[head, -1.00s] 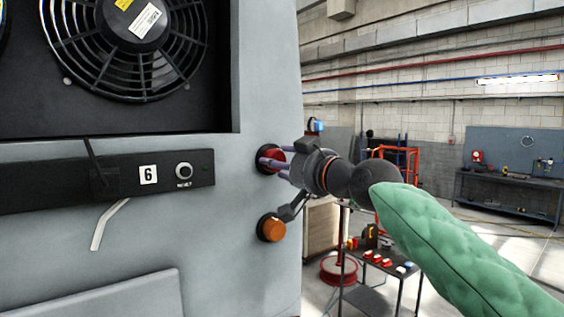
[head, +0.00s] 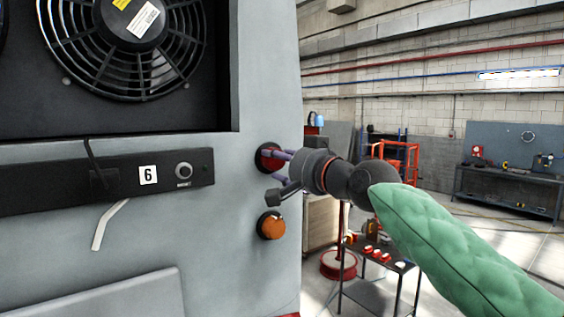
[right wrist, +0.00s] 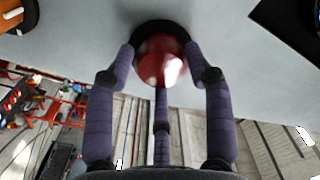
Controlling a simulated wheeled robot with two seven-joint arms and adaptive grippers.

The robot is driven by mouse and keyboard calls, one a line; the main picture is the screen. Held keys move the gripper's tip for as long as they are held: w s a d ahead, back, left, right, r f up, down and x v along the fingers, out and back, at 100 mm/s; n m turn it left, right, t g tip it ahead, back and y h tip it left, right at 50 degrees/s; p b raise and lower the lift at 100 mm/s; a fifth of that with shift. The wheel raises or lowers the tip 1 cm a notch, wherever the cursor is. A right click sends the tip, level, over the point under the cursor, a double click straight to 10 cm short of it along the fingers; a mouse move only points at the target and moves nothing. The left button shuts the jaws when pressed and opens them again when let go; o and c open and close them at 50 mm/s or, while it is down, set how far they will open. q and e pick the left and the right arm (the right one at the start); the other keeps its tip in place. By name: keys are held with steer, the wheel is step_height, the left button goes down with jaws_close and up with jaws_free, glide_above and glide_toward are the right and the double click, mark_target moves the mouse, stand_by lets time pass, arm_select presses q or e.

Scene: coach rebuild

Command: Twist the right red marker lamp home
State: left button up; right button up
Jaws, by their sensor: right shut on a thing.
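The right red marker lamp (head: 266,158) sits in a round black base on the grey coach panel, above an amber lamp. In the right wrist view the red lamp (right wrist: 158,66) is between my purple fingers, with its black base (right wrist: 178,28) behind it against the panel. My right gripper (head: 277,160) reaches in from the right and is shut on the red lamp. Its fingers hide part of the lamp in the head view. I cannot tell whether the lamp is fully seated. My left gripper is in neither view.
The amber lamp (head: 271,226) is just below my right gripper. A black strip (head: 110,180) with a 6 label and a button, and a fan (head: 125,45), are to the left. A small table (head: 375,262) with red items stands behind, right of the coach.

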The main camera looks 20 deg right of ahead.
steer(key=shift+w+a+f, duration=0.25)
steer(key=shift+a+f, duration=0.05)
steer(key=shift+f, duration=0.3)
steer(key=o, duration=1.1)
steer(key=shift+o, duration=0.3)
steer(key=shift+r, duration=0.2)
steer(key=shift+s+d+r, duration=0.25)
steer(key=shift+s+d, duration=0.1)
steer(key=shift+s, duration=0.25)
steer(key=v, duration=1)
steer(key=shift+s, duration=0.4)
steer(key=shift+f, duration=0.15)
